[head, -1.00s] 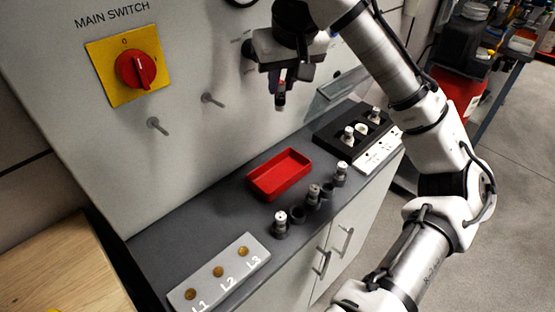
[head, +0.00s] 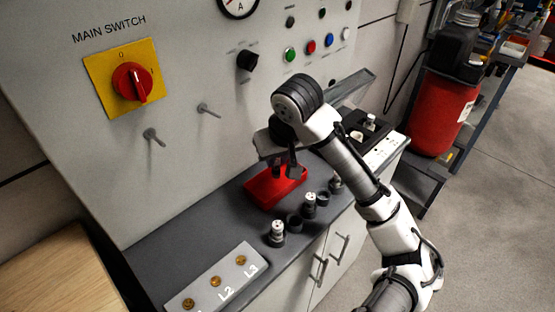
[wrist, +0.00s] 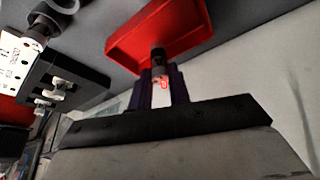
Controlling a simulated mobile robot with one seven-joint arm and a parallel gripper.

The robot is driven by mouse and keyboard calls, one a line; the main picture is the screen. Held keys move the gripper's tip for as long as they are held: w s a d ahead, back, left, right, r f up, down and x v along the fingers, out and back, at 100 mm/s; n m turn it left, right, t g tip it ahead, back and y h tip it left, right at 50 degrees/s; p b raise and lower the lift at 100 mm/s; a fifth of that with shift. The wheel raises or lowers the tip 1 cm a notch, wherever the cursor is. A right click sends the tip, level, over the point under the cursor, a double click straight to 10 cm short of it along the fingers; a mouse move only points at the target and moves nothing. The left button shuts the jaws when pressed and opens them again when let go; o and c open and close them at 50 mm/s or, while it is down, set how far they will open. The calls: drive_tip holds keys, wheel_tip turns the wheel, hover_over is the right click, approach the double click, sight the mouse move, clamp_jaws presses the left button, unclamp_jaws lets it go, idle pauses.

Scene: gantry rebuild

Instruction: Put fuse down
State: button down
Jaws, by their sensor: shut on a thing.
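My gripper (wrist: 160,88) is shut on a fuse (wrist: 161,97) with a white body, a red mark and a dark end. The red tray (wrist: 172,17) lies beyond the fuse in the wrist view. In the head view my gripper (head: 280,168) is over the back right part of the red tray (head: 262,198). The fuse cannot be made out clearly there, as the arm and fingers cover it. I cannot tell whether the fuse touches the tray. The visible part of the tray's inside looks empty.
Several holders, some with fuses (head: 277,229), stand along the counter's front edge right of the tray. A block marked L2, L3 (head: 238,270) lies at front left. A black block (wrist: 62,92) with white-topped pieces is at the back right. Pegs (head: 153,137) stick out of the panel.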

drive_tip(key=shift+f, duration=0.55)
drive_tip(key=shift+f+b, duration=0.35)
drive_tip(key=shift+f, duration=0.2)
drive_tip(key=shift+f, duration=0.1)
drive_tip(key=c, duration=1.3)
unclamp_jaws()
drive_tip(key=v, duration=1.3)
drive_tip(key=shift+a, duration=0.1)
